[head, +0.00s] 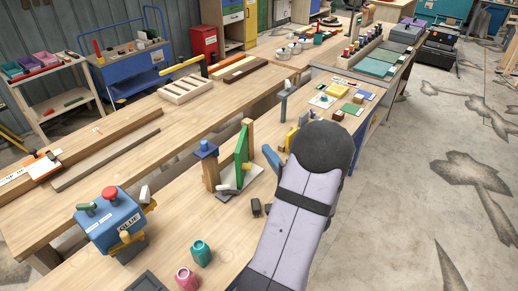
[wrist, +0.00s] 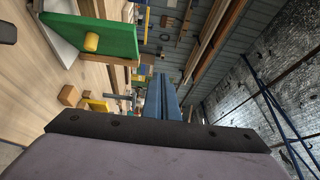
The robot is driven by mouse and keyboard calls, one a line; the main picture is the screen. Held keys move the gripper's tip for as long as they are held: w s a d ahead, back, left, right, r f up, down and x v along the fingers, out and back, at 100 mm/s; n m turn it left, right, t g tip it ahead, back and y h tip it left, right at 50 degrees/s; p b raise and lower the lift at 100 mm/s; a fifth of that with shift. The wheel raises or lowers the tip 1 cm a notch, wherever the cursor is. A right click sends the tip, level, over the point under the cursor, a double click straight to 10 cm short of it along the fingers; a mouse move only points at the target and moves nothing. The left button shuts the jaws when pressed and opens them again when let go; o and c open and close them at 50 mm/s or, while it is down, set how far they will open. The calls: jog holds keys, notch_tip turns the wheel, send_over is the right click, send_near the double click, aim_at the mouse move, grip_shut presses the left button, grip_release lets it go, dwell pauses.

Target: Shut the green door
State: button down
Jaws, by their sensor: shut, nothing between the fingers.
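The green door (head: 241,156) stands upright on a pale base plate (head: 229,187) on the workbench, seen nearly edge-on in the head view. A wooden post with a blue cap (head: 208,166) stands to its left, with a visible gap between them. The door also shows at upper left in the wrist view (wrist: 107,38), with a yellow knob (wrist: 91,41) on its face. My gripper (head: 268,151) is just right of the door in the head view, apart from it. Its blue fingers are together and empty in the wrist view (wrist: 161,80).
A blue box with a red button (head: 109,212) stands at front left. Teal (head: 201,253) and pink (head: 186,279) jars and a small dark block (head: 256,207) are near the front. Small blocks and cards lie behind my arm. Bare bench lies between the blue box and the door.

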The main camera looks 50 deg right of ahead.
jog(key=s+d+r+m+g+h+p, duration=0.2)
jog(key=s+d+r+g+h+p, duration=0.1)
jog(key=d, duration=0.5)
jog(key=s+d+r+m+g+h+p, duration=0.2)
jog(key=d+r+g+h, duration=0.15)
jog(key=d, duration=0.35)
jog(key=s+d+f+m+g+y, duration=0.2)
jog(key=s+d+f+g+y, duration=0.1)
jog(key=s+d+f+g, duration=0.55)
jog(key=w+a+f+n+t+y, duration=0.1)
jog(key=w+a+n+t+y, duration=0.2)
jog(key=a+n, duration=0.6)
jog(key=w+a+f+n+t+y, duration=0.1)
jog(key=w+a+n+t+y, duration=0.2)
jog(key=w+a+n+y, duration=0.5)
jog(key=shift+w+a+f+n+p, duration=0.3)
jog(key=shift+a+n+p, duration=0.1)
jog(key=shift+n, duration=0.3)
